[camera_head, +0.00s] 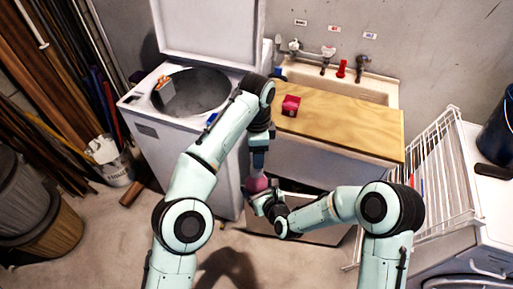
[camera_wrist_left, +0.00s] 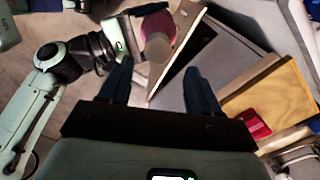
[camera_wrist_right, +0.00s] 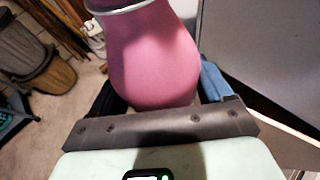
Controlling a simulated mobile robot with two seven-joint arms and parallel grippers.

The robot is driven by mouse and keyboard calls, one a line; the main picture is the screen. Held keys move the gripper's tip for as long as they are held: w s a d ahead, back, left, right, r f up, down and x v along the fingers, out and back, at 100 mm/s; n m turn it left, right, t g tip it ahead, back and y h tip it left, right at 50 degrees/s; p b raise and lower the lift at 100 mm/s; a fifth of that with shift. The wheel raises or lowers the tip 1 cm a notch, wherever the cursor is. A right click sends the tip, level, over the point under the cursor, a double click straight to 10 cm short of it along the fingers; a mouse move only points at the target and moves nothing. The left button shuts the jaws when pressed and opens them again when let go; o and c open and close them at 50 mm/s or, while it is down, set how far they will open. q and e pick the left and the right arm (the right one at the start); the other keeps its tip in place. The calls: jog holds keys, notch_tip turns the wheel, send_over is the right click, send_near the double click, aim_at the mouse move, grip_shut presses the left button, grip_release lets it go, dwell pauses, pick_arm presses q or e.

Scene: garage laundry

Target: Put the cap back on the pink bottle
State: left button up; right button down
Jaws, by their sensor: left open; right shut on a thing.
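The pink bottle (camera_head: 257,184) is held up in front of the cabinet below the sink. My right gripper (camera_head: 266,198) is shut on it. In the right wrist view the rounded pink body (camera_wrist_right: 155,55) fills the space between the fingers, with a grey ring (camera_wrist_right: 122,6) at its upper end. My left gripper (camera_head: 259,168) is directly above the bottle, fingers apart. In the left wrist view the bottle (camera_wrist_left: 163,27) lies just beyond the open fingers (camera_wrist_left: 158,82).
A wooden board (camera_head: 350,125) covers part of the sink and carries a magenta box (camera_head: 290,105). A red item (camera_head: 341,69) stands by the taps. The open top-loading washer (camera_head: 146,128) is on the left, a white wire rack (camera_head: 432,165) on the right.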

pick_arm(q)
jog(key=n, duration=0.4)
jog(key=shift+r+n, duration=0.2)
jog(key=shift+n, duration=0.2)
jog(key=n, duration=0.6)
jog(key=shift+s+r, duration=0.1)
jog(key=shift+r, duration=0.1)
jog(key=n, duration=0.6)
jog(key=shift+r+n, duration=0.2)
jog(key=shift+n, duration=0.1)
jog(key=n, duration=0.4)
jog(key=shift+r, duration=0.15)
send_over(254, 185)
jog(key=w+d, duration=0.1)
jog(key=w, duration=0.1)
jog(key=shift+w+f, duration=0.2)
jog(key=shift+f, duration=3.85)
